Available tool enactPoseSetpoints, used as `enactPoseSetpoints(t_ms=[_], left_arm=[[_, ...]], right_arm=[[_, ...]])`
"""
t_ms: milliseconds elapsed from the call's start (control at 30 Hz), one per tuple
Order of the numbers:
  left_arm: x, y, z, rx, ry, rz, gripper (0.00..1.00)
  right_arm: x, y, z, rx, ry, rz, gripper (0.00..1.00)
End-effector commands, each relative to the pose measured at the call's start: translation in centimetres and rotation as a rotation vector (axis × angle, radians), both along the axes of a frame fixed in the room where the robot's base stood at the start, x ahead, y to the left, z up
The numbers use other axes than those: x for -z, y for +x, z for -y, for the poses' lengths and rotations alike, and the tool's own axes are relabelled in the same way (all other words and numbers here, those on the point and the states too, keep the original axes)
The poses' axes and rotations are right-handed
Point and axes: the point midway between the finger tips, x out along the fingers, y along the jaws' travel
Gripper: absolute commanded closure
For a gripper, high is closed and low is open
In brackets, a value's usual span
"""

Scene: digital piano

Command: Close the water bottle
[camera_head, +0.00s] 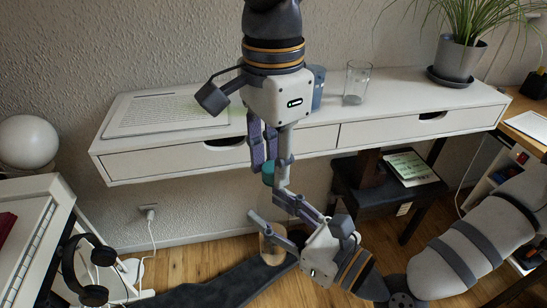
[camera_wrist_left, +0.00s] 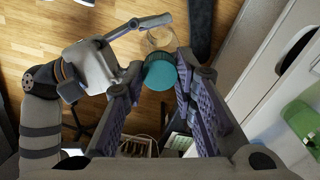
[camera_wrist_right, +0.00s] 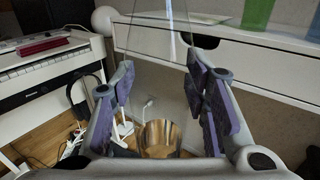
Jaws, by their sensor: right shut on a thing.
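The clear water bottle (camera_wrist_right: 160,95) stands between my right gripper's fingers, its amber base (camera_head: 272,248) low in the head view. My right gripper (camera_head: 285,220) is shut on the bottle, off the floor. The bottle's clear walls are hard to make out in the head view. A teal cap (camera_head: 268,173) is above it, at the fingertips of my left gripper (camera_head: 268,160). In the left wrist view the cap (camera_wrist_left: 160,76) lies between the two spread fingers. I cannot tell whether they press on it, or whether the cap touches the bottle's mouth.
A white wall desk (camera_head: 300,143) carries an open sheet book (camera_head: 165,112), a blue cup (camera_head: 318,85), a clear glass (camera_head: 356,82) and a potted plant (camera_head: 459,58). A digital piano (camera_head: 30,240) with headphones (camera_head: 103,256) stands at left. A dark stool (camera_head: 365,190) stands under the desk.

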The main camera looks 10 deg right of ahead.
Motion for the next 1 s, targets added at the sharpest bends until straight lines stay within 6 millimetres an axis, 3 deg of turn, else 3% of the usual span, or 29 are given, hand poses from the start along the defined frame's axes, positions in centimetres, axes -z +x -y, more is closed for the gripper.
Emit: enactPoseSetpoints(t_ms=[33,100,467,800,1000], left_arm=[[0.0,0.1,-0.1,-0.002,0.001,0.003,0.62],[0.0,0.1,-0.1,-0.002,0.001,0.002,0.52],[-0.7,0.1,0.0,-0.004,0.0,0.002,0.52],[-8.3,0.1,0.0,-0.005,-0.001,0.006,0.52],[-11.3,0.1,0.0,-0.004,0.0,0.002,0.52]], right_arm=[[-0.1,0.0,0.0,0.0,0.001,0.002,1.0],[-0.1,0.0,0.0,0.0,0.001,0.002,1.0],[-0.1,0.0,0.0,0.0,0.001,0.002,1.0],[-0.1,0.0,0.0,0.0,0.001,0.002,1.0],[-0.1,0.0,0.0,0.0,0.001,0.002,1.0]])
